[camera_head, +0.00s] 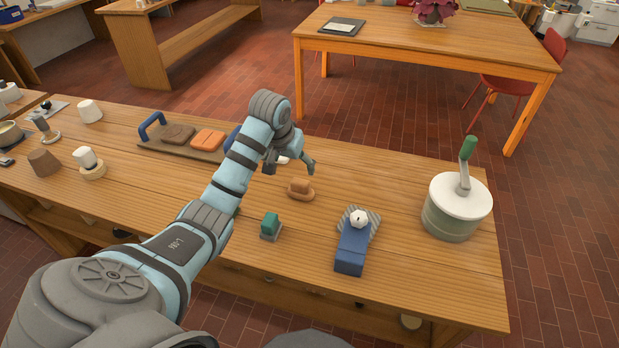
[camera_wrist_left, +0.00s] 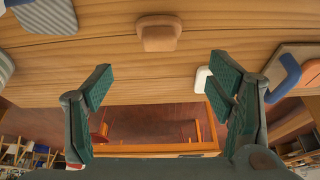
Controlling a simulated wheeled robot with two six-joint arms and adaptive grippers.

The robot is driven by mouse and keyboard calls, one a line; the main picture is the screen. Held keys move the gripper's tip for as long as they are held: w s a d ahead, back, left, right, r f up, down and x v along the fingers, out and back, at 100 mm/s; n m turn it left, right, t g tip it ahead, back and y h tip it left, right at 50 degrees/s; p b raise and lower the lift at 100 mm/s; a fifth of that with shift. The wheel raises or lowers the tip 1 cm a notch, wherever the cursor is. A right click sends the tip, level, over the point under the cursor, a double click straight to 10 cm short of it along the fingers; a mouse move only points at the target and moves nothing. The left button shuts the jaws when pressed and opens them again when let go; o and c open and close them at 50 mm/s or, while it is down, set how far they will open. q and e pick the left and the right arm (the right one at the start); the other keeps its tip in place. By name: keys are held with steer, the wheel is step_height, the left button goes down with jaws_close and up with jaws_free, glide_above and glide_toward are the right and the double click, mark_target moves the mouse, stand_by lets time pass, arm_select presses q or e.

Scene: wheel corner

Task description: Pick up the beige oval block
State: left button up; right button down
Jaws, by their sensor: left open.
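A tan oval block (camera_head: 301,195) lies on the wooden bench, with a smaller brown piece (camera_head: 299,185) that looks set on top of it. In the left wrist view the tan-brown block (camera_wrist_left: 158,40) shows at the top middle, beyond the fingertips. My left gripper (camera_head: 291,164) is open and empty above the bench, a little behind the block and apart from it. Its two green-padded fingers (camera_wrist_left: 160,84) are spread wide in the wrist view. My right gripper is not in view.
A white piece (camera_head: 283,159) lies close to my left gripper. A green block on a grey base (camera_head: 270,226), a blue block (camera_head: 350,254) and a lidded pot with a green handle (camera_head: 457,212) stand nearby. A tray with blue handles (camera_head: 180,144) is behind my arm.

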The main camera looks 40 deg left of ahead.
mark_target(300, 183)
arm_select(q)
steer(key=x, duration=0.2)
steer(key=b+x, duration=0.1)
steer(key=x, duration=0.1)
steer(key=b+x, duration=0.1)
steer(key=x, duration=0.2)
steer(key=shift+a, duration=0.35)
steer(key=x, duration=0.2)
steer(key=b+x, duration=0.1)
steer(key=x, duration=0.1)
steer(key=b+x, duration=0.1)
steer(key=x, duration=0.1)
steer(key=shift+w+d+f, duration=0.1)
steer(key=shift+w+d, duration=0.1)
steer(key=shift+d, duration=0.15)
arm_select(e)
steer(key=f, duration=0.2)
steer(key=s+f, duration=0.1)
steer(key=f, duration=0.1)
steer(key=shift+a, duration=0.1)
arm_select(q)
steer(key=shift+c, duration=0.4)
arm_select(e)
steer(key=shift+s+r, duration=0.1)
arm_select(q)
steer(key=c, duration=1)
steer(key=shift+s, duration=0.1)
steer(key=shift+c, duration=1.3)
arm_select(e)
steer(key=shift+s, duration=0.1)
